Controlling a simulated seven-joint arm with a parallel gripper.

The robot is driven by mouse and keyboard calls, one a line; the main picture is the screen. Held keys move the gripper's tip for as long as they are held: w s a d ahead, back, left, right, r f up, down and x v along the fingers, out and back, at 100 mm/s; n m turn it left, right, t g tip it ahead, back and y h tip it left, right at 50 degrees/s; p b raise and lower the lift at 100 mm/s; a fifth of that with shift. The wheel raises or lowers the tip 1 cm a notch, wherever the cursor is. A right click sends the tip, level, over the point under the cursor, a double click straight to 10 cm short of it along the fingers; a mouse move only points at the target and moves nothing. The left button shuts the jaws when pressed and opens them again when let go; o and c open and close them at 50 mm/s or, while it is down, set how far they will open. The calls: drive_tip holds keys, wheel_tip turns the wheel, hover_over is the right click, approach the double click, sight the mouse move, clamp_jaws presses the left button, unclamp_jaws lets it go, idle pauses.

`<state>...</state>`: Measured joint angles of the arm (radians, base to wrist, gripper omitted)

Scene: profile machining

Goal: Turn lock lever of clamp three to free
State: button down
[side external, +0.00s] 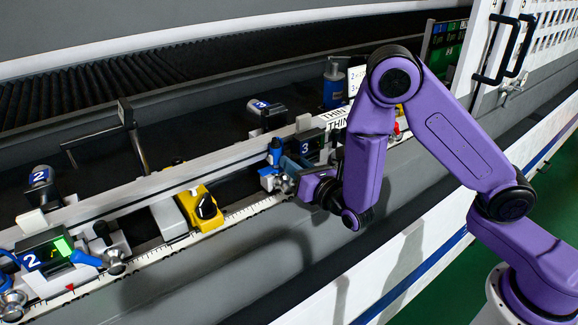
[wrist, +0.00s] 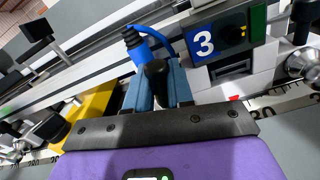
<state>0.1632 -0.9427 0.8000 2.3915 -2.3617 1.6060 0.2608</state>
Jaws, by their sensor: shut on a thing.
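Clamp three carries a blue label with a white 3 (wrist: 204,43) and a small dark display beside it. It also shows in the side view (side external: 305,147), partly behind my arm. My gripper (wrist: 160,85) is at the left side of this clamp, its two blue-grey fingers on either side of a black lever (wrist: 156,72). The fingers are shut on it. A blue connector (wrist: 139,46) with a blue cable stands just beyond the fingertips. In the side view my gripper (side external: 284,178) is low at the clamp's front, and the lever itself is hidden there.
A yellow block with a black knob (side external: 202,207) sits on the rail to the left. Clamp two (side external: 45,253) with a green-lit display is farther left. A white ruler strip (side external: 150,246) runs along the front edge. A silver knob (wrist: 302,63) stands right of clamp three.

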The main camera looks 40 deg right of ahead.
drive_tip(key=shift+s+d+f+m, duration=0.15)
drive_tip(key=shift+d+m, duration=0.25)
drive_tip(key=shift+m, duration=0.3)
drive_tip(key=c, duration=1.1)
unclamp_jaws()
